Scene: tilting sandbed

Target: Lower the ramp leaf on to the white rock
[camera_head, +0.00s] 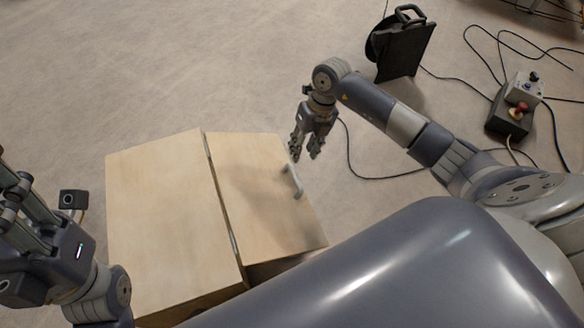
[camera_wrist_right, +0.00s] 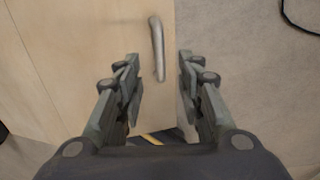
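The ramp leaf (camera_head: 258,190) is the right-hand pale wooden panel in the head view, joined to another wooden panel (camera_head: 160,215) along a dark seam. A grey bar handle (camera_head: 292,182) stands near its right edge. The right wrist view shows the leaf (camera_wrist_right: 95,40) and the handle (camera_wrist_right: 158,48) just ahead of my fingers. My right gripper (camera_head: 304,148) is open and empty close to the handle's far end; its parted fingers also show in the wrist view (camera_wrist_right: 160,85). My left gripper (camera_head: 15,190) is at the left edge, partly cut off. No white rock is visible.
A black cable reel (camera_head: 400,45) stands on the floor behind my right arm. A control box with a red knob (camera_head: 515,105) sits at the right, with loose cables around it. The floor behind the panels is clear.

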